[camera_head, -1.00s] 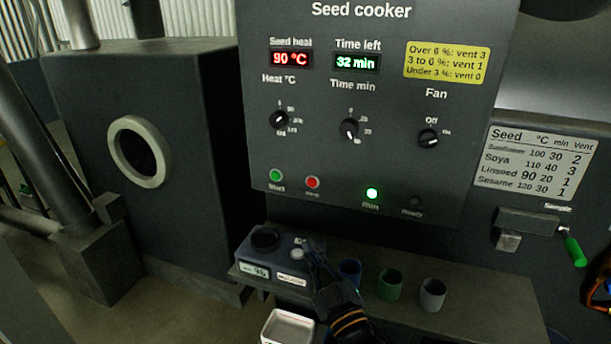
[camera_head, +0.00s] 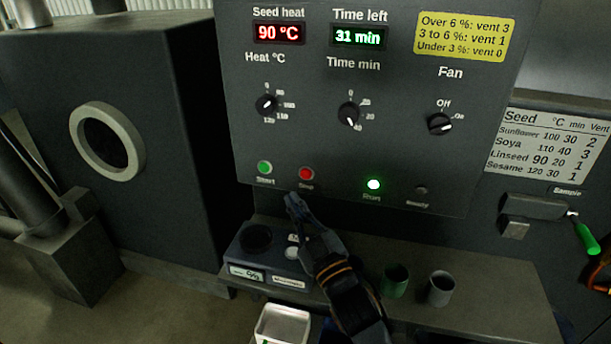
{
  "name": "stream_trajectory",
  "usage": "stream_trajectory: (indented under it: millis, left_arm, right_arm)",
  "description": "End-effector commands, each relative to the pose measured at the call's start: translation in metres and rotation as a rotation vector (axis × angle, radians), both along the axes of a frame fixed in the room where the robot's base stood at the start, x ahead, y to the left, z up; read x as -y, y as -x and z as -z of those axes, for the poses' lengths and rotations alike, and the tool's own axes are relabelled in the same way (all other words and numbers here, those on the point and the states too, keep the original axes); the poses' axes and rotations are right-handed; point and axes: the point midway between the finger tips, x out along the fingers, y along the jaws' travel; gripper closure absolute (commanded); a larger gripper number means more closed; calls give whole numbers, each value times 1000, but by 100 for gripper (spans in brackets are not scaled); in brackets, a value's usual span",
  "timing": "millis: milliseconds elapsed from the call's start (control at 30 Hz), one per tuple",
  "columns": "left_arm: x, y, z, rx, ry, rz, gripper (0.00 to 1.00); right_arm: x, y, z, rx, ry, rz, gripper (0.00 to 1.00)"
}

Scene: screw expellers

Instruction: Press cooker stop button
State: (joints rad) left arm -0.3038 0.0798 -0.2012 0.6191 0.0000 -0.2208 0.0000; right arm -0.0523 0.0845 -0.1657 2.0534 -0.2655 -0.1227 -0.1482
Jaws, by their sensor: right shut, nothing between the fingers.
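The red stop button (camera_head: 306,173) is on the lower part of the grey seed cooker panel (camera_head: 300,90), right of the green start button (camera_head: 265,168). My right gripper (camera_head: 293,201) is shut and empty, with its fingertips just below the stop button in the picture. I cannot tell how far they are from the panel; the button is fully visible. The seed heat display (camera_head: 279,33) reads 90 °C and the time left display (camera_head: 358,37) reads 31 min. The ready lamp (camera_head: 421,190) is dark. My left gripper is out of view.
Below the panel, a shelf (camera_head: 480,306) carries a dark meter (camera_head: 246,262), a green cup (camera_head: 395,281) and a grey cup (camera_head: 439,288). A white tray (camera_head: 282,325) is in front. A green-handled sampler (camera_head: 586,237) is at right.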

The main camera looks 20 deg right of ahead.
Motion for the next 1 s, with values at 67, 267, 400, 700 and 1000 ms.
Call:
stream_trajectory:
  millis: [67, 267, 400, 700, 1000]
  left_arm:
    - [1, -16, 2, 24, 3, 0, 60]
    - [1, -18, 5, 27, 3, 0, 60]
    - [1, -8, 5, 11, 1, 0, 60]
    - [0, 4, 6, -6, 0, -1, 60]
    - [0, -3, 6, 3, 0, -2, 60]
  right_arm:
    - [7, -11, 1, 2, 6, 1, 100]
    - [22, -33, 0, 1, 4, 1, 100]
    - [30, -44, 0, 1, 2, 0, 100]
    - [35, -52, 0, 1, 1, 1, 100]
    - [35, -52, 0, 0, 1, 0, 100]
